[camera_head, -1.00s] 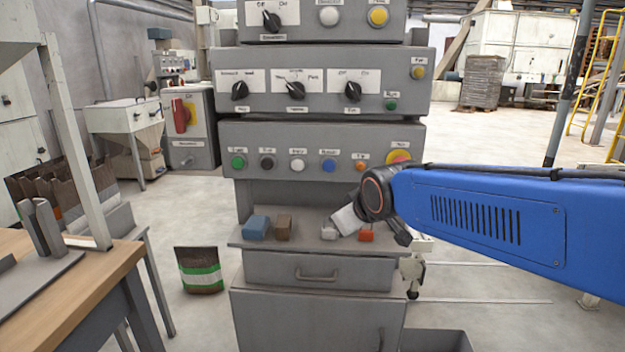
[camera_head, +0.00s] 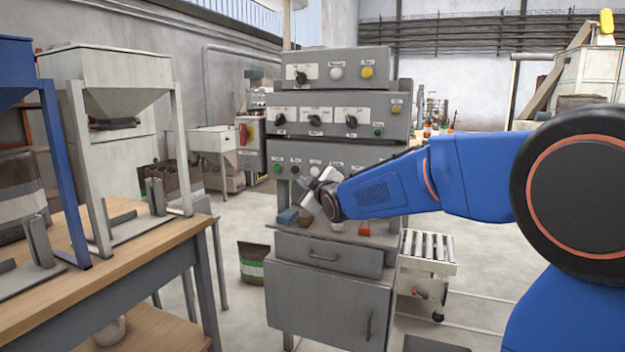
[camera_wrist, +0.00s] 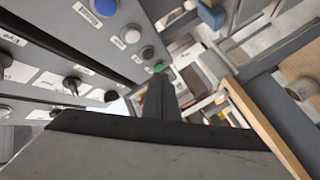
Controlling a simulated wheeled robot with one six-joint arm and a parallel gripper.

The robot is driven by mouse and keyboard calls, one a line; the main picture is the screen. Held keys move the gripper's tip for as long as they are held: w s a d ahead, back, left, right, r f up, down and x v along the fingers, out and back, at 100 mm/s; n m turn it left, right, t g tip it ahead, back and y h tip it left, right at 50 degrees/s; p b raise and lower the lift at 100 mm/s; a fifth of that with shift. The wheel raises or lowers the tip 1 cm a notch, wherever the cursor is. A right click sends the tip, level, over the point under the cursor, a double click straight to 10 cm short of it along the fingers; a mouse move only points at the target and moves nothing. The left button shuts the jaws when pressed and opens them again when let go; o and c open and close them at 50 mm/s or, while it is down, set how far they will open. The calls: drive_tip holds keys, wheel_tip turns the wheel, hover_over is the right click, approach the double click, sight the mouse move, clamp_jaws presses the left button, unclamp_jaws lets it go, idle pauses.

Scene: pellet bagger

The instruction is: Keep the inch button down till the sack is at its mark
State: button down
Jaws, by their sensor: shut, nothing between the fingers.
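A grey control cabinet (camera_head: 325,155) has a row of buttons with labels too small to read in the head view. Green (camera_head: 277,168), dark (camera_head: 295,169) and white (camera_head: 315,170) buttons show there; my arm hides those further right. I cannot tell which is the inch button. My gripper (camera_head: 308,186) is shut and empty, in front of and just below this row. In the wrist view its fingers (camera_wrist: 162,93) point towards the green button (camera_wrist: 158,66), with no contact visible. A brown, white and green sack (camera_head: 252,264) stands on the floor; no mark is identifiable.
A wooden bench (camera_head: 130,255) with hopper frames stands at left, with another sack (camera_head: 22,200) at its far left. A blue block (camera_head: 288,215) lies on the cabinet's shelf. A roller cart (camera_head: 430,260) stands to the right.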

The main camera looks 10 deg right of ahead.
sight(314, 174)
drive_tip(key=shift+s+a+r, duration=0.15)
drive_tip(key=shift+a, duration=0.3)
drive_tip(key=w+d, duration=0.5)
drive_tip(key=w, duration=0.2)
idle(0.5)
drive_tip(key=shift+w+d, duration=0.2)
idle(1.8)
drive_tip(key=shift+w+d, duration=0.15)
drive_tip(key=shift+w, duration=0.1)
